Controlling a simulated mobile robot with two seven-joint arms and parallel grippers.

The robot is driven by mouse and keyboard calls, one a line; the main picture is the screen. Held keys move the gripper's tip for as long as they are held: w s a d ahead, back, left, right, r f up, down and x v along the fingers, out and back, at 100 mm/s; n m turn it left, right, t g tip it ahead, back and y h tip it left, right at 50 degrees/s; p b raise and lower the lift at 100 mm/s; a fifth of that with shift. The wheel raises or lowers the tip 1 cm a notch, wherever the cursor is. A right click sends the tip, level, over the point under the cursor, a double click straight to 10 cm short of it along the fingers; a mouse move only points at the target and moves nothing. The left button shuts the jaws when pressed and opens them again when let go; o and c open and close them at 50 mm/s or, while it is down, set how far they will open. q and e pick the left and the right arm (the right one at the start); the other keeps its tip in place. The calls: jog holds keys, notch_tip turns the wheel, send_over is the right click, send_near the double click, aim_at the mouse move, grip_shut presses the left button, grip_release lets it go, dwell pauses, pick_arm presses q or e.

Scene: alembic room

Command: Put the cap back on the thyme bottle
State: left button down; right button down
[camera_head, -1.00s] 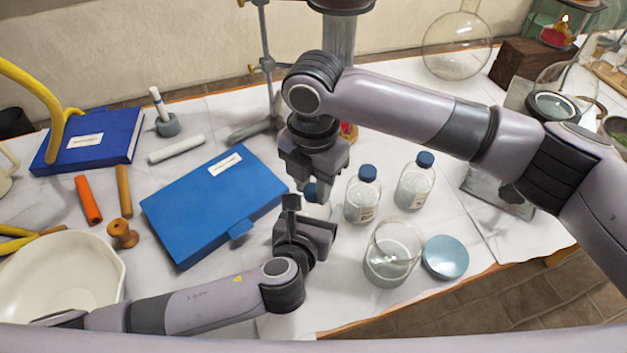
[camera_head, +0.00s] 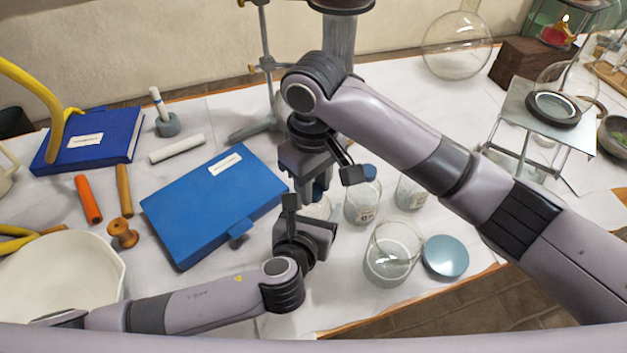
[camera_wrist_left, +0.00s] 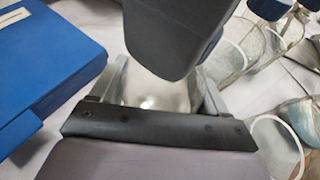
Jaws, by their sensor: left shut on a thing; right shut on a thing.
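The thyme bottle (camera_head: 318,208) is clear glass and stands upright, partly hidden, at the middle of the table. My left gripper (camera_head: 311,214) is shut around its body. In the left wrist view the bottle (camera_wrist_left: 158,92) shows pale between the fingers, and its label is not visible. My right gripper (camera_head: 318,184) points down from above and is shut on the blue cap (camera_head: 318,190), directly over the bottle's mouth. A sliver of blue also shows beside the dark gripper in the left wrist view. Whether the cap touches the neck is hidden.
Two similar bottles stand close on the right, one (camera_head: 361,207) blue-capped, the other (camera_head: 409,195) partly behind my right arm. A glass beaker (camera_head: 391,255) and a round blue lid (camera_head: 445,257) are near the front edge.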

jog(key=m, duration=0.5)
jog(key=shift+m, duration=0.4)
jog(key=c, duration=0.8)
grip_release()
jog(key=shift+r, duration=0.1)
jog(key=shift+r, duration=2.15)
jog(key=shift+c, duration=0.2)
